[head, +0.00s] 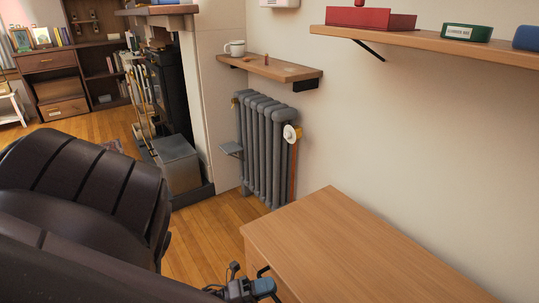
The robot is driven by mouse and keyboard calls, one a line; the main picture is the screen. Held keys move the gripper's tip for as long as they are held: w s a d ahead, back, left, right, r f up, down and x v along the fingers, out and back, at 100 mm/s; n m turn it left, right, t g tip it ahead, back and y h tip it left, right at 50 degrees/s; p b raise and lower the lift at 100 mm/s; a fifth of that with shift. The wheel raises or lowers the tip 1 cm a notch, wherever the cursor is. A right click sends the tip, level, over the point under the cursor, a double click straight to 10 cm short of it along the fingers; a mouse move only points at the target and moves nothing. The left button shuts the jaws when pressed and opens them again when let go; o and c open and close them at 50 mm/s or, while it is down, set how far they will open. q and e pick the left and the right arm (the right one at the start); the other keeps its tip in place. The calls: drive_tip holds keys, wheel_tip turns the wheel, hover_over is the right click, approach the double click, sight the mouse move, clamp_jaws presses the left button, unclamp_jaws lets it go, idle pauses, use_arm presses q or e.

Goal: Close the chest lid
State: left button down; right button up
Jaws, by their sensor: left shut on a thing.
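A light wooden box-like piece with a flat top (360,248) stands at the bottom right, and I take it to be the chest. Its top looks level, but I cannot tell whether a gap remains under it. My left gripper (250,285) is at the bottom edge of the picture, beside the left front edge of this wooden piece. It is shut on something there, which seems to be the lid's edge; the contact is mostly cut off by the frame. My right gripper is not in view.
A dark ribbed leather seat (90,190) fills the left. A grey radiator (265,150) stands against the wall behind the chest. A small wall shelf (270,70) and a long one (440,45) hang above. Wooden floor (205,235) lies between seat and chest.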

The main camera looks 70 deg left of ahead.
use_arm(q)
drive_tip(key=shift+f, duration=0.9)
drive_tip(key=shift+s+d+f, duration=0.1)
drive_tip(key=shift+s+f, duration=0.15)
drive_tip(key=c, duration=1.2)
unclamp_jaws()
drive_tip(key=shift+f, duration=0.15)
drive_tip(key=shift+c, duration=0.2)
drive_tip(key=shift+o, duration=0.2)
drive_tip(key=shift+w, duration=0.1)
drive_tip(key=v, duration=1.1)
drive_tip(key=shift+w+r, duration=0.15)
drive_tip(key=shift+r, duration=0.05)
